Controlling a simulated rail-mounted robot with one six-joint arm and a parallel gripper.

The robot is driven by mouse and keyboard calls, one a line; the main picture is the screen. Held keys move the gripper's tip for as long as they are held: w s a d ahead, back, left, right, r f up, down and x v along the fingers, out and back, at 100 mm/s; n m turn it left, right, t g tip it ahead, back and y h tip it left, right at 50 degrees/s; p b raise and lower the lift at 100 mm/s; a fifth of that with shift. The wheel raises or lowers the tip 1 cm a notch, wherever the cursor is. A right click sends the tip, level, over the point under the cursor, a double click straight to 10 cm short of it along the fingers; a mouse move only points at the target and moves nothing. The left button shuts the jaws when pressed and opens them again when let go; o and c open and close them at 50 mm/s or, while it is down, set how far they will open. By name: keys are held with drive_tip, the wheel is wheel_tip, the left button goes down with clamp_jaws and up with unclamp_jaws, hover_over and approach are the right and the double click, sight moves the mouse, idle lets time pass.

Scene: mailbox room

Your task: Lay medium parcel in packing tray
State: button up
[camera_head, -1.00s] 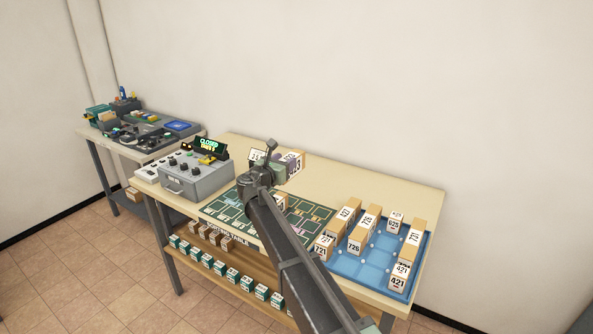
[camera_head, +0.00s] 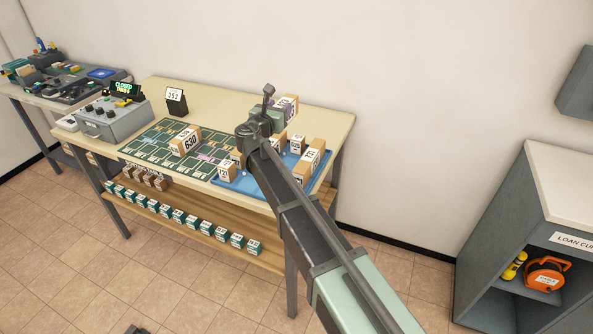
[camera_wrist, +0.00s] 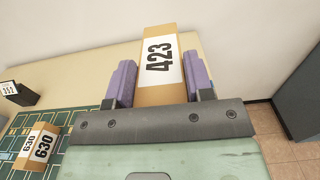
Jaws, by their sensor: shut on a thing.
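My gripper (camera_wrist: 161,83) is shut on a brown parcel (camera_wrist: 156,40) with a white label reading 423, held between its purple fingers in the wrist view. In the head view this parcel (camera_head: 290,101) shows above the blue tray (camera_head: 235,186), at the tray's far side. The tray holds several numbered parcels, some tall, and my arm hides part of it. Whether the held parcel touches anything below cannot be told.
A parcel marked 630 (camera_head: 186,141) stands on the green sorting mat (camera_head: 150,148). A small 352 sign (camera_head: 176,101) stands behind the mat. A grey control box (camera_head: 112,118) is at the table's left. A cabinet (camera_head: 530,230) stands at right.

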wheel_tip(320, 180, down, 20)
drive_tip(key=b, duration=1.9)
drive_tip(key=shift+a+f+b, duration=0.1)
drive_tip(key=shift+f+b, duration=0.05)
drive_tip(key=shift+b, duration=0.15)
drive_tip(key=shift+r, duration=0.25)
drive_tip(key=shift+f, duration=0.1)
drive_tip(key=o, duration=1.1)
drive_tip(key=shift+c, duration=0.2)
drive_tip(key=shift+r+p, duration=0.2)
drive_tip(key=shift+p, duration=0.1)
drive_tip(key=v, duration=1.2)
drive_tip(key=shift+f, duration=0.1)
